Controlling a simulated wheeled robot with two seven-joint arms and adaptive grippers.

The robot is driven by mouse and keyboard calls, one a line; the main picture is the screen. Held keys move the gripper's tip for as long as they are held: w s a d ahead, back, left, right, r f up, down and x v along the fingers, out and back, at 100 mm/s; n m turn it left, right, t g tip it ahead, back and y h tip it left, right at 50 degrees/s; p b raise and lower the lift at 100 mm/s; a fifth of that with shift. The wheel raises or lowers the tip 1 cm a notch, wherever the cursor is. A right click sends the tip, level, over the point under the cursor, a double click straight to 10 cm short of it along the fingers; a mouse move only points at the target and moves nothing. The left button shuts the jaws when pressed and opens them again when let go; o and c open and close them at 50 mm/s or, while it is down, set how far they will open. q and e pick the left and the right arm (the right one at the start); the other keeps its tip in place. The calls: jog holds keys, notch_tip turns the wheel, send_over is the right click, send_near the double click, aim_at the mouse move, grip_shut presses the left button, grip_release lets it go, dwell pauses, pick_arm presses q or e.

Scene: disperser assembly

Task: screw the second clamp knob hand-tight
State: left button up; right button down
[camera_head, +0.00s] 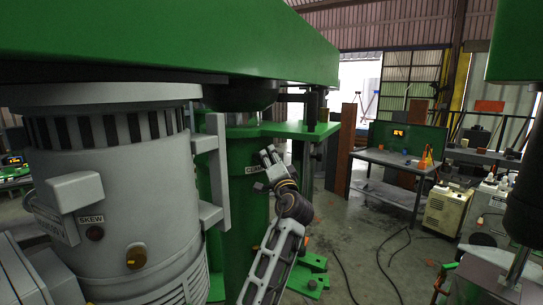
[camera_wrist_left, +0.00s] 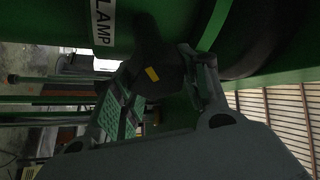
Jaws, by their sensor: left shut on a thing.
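The clamp knob (camera_wrist_left: 160,72) is dark with a small yellow mark. In the head view my left gripper (camera_head: 268,157) is raised beside the green column (camera_head: 236,225), close to the clamp label (camera_head: 252,169). It is shut on the knob; in the head view the fingers largely hide the knob. I cannot tell how far the knob is screwed in. My right gripper is not in view.
A large grey motor-like housing (camera_head: 120,190) stands close on the left. A green beam (camera_head: 170,40) runs overhead, and a green bracket (camera_head: 295,130) juts out above the gripper. A workbench (camera_head: 392,160) and a cream machine (camera_head: 446,210) stand further back right. Cables lie on the open floor.

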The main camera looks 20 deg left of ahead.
pick_arm(q)
jog(key=m, duration=0.1)
jog(key=m+h+p, duration=0.1)
jog(key=m, duration=0.1)
jog(key=shift+f+m, duration=0.2)
jog(key=shift+m, duration=0.1)
jog(key=shift+w+d+f+m+g+h, duration=0.2)
jog(key=shift+m+h, duration=0.25)
jog(key=shift+m, duration=0.45)
jog(key=shift+s+a+f+m+g+h, duration=0.1)
jog(key=shift+m+g+h, duration=0.3)
jog(key=shift+m, duration=0.5)
jog(key=shift+f+m+g+h, duration=0.25)
jog(key=shift+m+g, duration=0.3)
jog(key=shift+m, duration=0.9)
jog(key=shift+f+m+g+h, duration=0.25)
jog(key=shift+m+g, duration=0.3)
jog(key=shift+m, duration=0.9)
jog(key=o, duration=1)
jog(key=shift+s+r, duration=0.1)
jog(key=shift+s, duration=0.15)
jog(key=shift+v, duration=5.85)
